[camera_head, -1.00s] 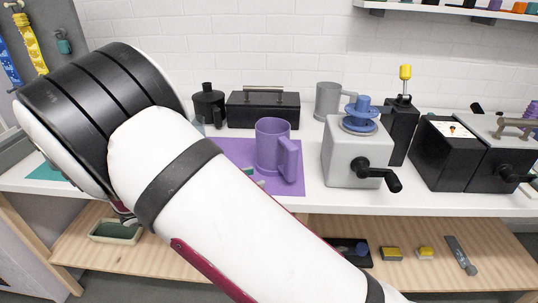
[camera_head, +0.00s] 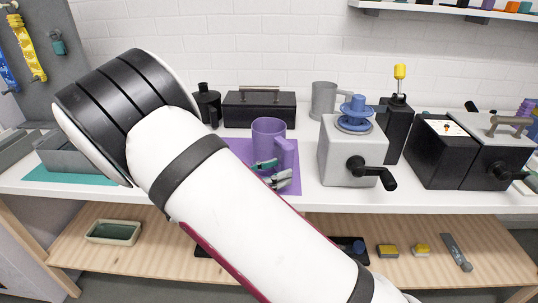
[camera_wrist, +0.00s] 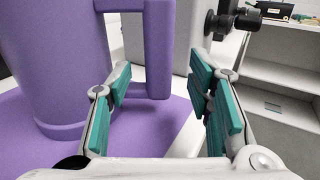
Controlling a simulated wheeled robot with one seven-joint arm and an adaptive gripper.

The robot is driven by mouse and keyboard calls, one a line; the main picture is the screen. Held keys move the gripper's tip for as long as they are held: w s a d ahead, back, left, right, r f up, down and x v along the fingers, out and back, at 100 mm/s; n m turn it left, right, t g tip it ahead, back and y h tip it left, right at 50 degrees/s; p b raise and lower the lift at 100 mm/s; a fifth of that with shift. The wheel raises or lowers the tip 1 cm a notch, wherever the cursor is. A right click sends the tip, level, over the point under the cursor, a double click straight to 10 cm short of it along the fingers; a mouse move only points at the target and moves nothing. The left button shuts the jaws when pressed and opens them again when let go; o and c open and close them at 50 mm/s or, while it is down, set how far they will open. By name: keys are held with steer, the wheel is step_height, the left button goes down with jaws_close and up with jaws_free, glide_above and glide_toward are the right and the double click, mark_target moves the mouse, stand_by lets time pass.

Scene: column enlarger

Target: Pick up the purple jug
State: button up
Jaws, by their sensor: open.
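The purple jug (camera_head: 269,134) stands upright on a purple mat (camera_head: 291,187) on the white bench. Its handle is on the right side in the head view. My gripper (camera_head: 272,173) is in front of the jug, low near the handle, and partly hidden behind my arm. In the wrist view the jug (camera_wrist: 62,62) fills the left side, and its handle (camera_wrist: 158,50) lies ahead, between the directions of the two fingers. My gripper (camera_wrist: 165,100) is open there, with teal pads and nothing held between them. Whether a finger touches the jug I cannot tell.
A grey box with a blue knob and black crank (camera_head: 350,150) stands close right of the jug. A black toolbox (camera_head: 260,110) and a grey mug (camera_head: 323,100) stand behind. A grey tray (camera_head: 68,158) is at left. A shelf with small items runs below the bench.

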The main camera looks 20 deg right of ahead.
mark_target(284, 157)
steer(key=x, duration=0.3)
steer(key=shift+w+d, duration=0.1)
steer(key=shift+d, duration=0.3)
steer(key=shift+c, duration=0.6)
jaws_close()
steer(key=shift+r, duration=1.85)
steer(key=s+d+p, duration=0.1)
steer(key=s, duration=0.6)
steer(key=s+d+r, duration=0.1)
steer(key=s+d, duration=0.1)
steer(key=s, duration=0.6)
steer(key=shift+s+d+p, duration=0.25)
steer(key=shift+d+p, duration=0.1)
